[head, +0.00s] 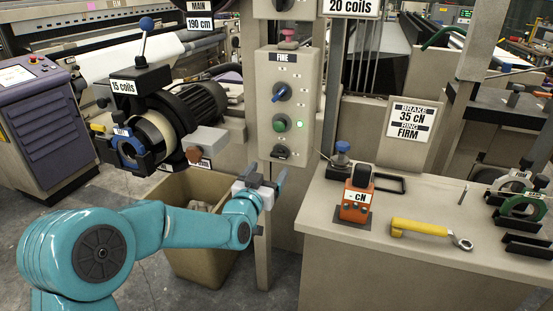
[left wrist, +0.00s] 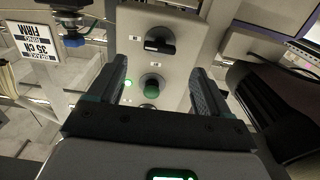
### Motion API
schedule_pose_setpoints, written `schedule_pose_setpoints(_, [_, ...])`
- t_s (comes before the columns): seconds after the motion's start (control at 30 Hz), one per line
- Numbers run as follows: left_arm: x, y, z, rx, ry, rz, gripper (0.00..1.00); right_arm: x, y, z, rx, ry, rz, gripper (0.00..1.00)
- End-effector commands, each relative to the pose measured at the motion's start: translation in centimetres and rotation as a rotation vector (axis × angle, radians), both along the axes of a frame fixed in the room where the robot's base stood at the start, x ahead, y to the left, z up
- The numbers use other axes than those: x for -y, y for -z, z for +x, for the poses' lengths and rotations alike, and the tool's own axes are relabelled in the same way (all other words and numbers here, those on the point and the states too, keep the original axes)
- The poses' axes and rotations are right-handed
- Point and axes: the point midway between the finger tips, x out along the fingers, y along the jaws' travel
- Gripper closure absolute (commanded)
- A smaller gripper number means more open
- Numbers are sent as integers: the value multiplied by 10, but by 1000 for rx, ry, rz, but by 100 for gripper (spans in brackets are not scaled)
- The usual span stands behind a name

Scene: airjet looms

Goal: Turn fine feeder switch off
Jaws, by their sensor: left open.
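The feeder panel labelled FINE (head: 283,57) stands upright at the centre of the head view. It carries a blue knob (head: 282,92), a green button (head: 280,123) beside a lit green lamp (head: 300,124), and a black switch (head: 281,152) lowest. My left gripper (head: 266,178) is just below the black switch, open and empty. In the left wrist view the panel appears upside down. The black switch (left wrist: 153,41) and green button (left wrist: 152,86) show between the open fingers of my left gripper (left wrist: 158,75), apart from them. My right gripper is not in view.
A black feeder (head: 190,110) with a yarn spool juts out left of the panel, above a tan bin (head: 177,222).

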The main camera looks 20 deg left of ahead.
Motion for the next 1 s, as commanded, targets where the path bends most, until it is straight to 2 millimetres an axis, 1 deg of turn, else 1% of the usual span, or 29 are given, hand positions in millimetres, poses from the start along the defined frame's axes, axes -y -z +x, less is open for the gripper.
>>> schedule_pose_setpoints(0.03, [1, 0, 12, -1, 0, 0, 21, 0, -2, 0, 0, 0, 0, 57])
schedule_pose_setpoints(0.1, [2, 0, 27, -1, 0, -1, 21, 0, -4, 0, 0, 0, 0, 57])
schedule_pose_setpoints(0.2, [3, 0, 44, -1, 0, -1, 21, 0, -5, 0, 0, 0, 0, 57])
schedule_pose_setpoints(0.3, [4, 0, 56, -1, 0, -1, 21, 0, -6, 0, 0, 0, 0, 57])
schedule_pose_setpoints(0.5, [4, 1, 66, -1, 0, -1, 21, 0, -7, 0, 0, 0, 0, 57])
schedule_pose_setpoints(0.73, [4, 0, 67, -1, 0, 0, 21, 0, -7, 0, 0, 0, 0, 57])
schedule_pose_setpoints(0.77, [4, 0, 67, -1, 0, 0, 25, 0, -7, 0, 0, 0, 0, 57])
schedule_pose_setpoints(0.8, [4, 0, 67, -1, 0, 0, 38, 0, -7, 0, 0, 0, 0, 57])
schedule_pose_setpoints(0.87, [4, 0, 67, -1, 0, 0, 57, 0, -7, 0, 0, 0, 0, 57])
schedule_pose_setpoints(0.9, [4, 0, 67, -1, 0, 0, 70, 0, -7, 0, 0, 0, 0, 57])
schedule_pose_setpoints(0.93, [4, 0, 67, -1, 0, 0, 78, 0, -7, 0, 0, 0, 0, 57])
schedule_pose_setpoints(1.0, [4, 0, 67, -1, 0, 0, 77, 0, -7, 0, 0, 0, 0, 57])
